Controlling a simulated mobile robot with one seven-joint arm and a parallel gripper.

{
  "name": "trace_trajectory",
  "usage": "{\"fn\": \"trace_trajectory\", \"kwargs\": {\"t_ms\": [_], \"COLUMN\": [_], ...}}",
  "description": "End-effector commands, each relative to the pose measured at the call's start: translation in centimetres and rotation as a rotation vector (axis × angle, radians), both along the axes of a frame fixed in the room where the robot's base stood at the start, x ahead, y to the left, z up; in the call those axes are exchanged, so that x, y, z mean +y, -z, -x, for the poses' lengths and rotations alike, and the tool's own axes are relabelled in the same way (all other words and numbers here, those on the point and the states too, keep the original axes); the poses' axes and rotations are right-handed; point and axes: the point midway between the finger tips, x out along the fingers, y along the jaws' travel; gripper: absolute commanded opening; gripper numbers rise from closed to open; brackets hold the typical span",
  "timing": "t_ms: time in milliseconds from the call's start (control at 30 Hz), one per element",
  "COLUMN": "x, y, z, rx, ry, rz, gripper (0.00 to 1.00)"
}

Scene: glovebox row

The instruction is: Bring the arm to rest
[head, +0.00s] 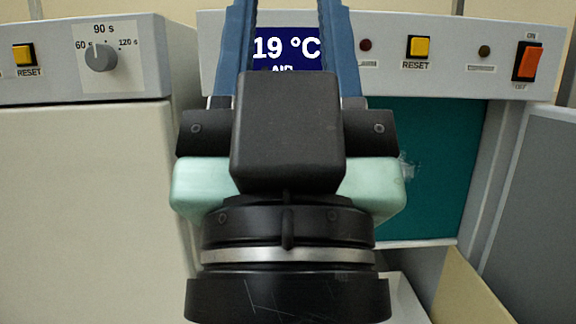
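My gripper (288,20) is in the middle of the head view, pointing up and away from me. Its two blue fingers stand apart, and a display reading 19 °C shows through the gap. The fingertips are cut off by the top edge. Nothing is seen between the visible parts of the fingers. The black and pale green gripper body and my wrist fill the lower middle and hide part of the panel behind.
A cabinet with a knob (101,57) and a yellow reset button (24,55) stands at left. The panel behind has another yellow button (418,47) and an orange switch (527,63). Below is a teal area (430,165). A grey surface (540,200) is at right.

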Motion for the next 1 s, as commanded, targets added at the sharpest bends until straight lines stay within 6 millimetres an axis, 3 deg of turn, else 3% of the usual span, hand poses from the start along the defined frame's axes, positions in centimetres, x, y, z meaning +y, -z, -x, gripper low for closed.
{"fn": "trace_trajectory", "kwargs": {"t_ms": [33,100,600,800,1000], "x": [0.0,0.0,0.0,0.0,0.0], "y": [-3.2,-5.5,-20.2,-22.6,-22.7], "z": [0.0,0.0,-0.1,-0.1,0.0], "rx": [0.000,0.000,0.001,0.001,0.001], "ry": [0.001,0.001,0.001,0.001,0.001], "rz": [0.001,0.001,0.002,0.002,0.002], "gripper": [0.45,0.45,0.45,0.45,0.45]}}
